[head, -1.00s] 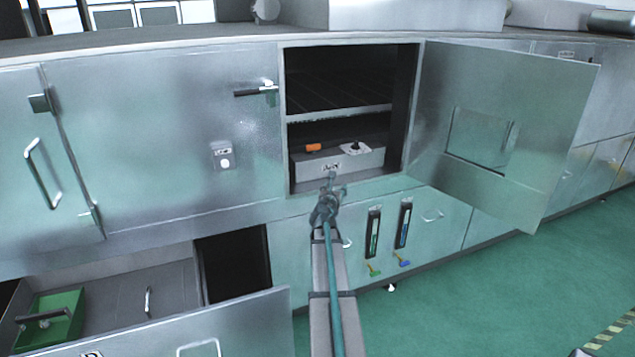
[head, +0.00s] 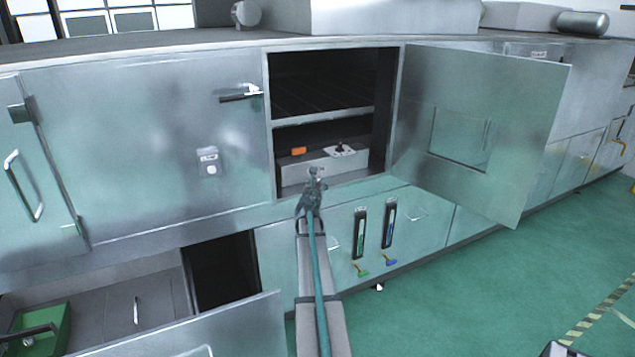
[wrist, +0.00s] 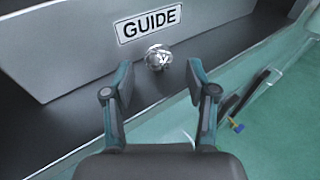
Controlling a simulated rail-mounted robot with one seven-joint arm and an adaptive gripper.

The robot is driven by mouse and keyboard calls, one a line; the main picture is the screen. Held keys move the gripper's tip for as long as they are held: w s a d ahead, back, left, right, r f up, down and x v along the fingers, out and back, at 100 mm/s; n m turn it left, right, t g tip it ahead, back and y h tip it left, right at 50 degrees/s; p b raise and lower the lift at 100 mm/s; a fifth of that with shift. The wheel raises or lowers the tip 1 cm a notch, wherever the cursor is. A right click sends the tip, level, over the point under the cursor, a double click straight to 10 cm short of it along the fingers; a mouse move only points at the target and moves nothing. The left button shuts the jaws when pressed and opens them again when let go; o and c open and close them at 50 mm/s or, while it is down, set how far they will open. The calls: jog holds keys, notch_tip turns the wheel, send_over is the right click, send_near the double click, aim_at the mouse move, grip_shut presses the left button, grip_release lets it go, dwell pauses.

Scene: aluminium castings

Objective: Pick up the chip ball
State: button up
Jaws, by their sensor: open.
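The chip ball (wrist: 158,57), a small silvery ball of tangled metal, lies on the dark shelf just below a white GUIDE label. In the wrist view it sits ahead of my gripper (wrist: 159,76), between the lines of the two fingers and just beyond their tips. The fingers are apart with nothing between them. In the head view my gripper (head: 313,184) is at the front of the open cabinet's lower compartment. I cannot make out the ball clearly there.
A grey box (head: 350,165) fills the lower compartment's back, with an orange item (head: 298,151) and a joystick (head: 339,149) on top. The open cabinet door (head: 480,130) stands to the right. An open drawer with a green tray (head: 40,328) is lower left.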

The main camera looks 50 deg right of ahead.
aim_at(317, 181)
jog(key=x, duration=0.3)
jog(key=shift+a+r, duration=0.1)
jog(key=c, duration=1)
jog(key=shift+c, duration=0.2)
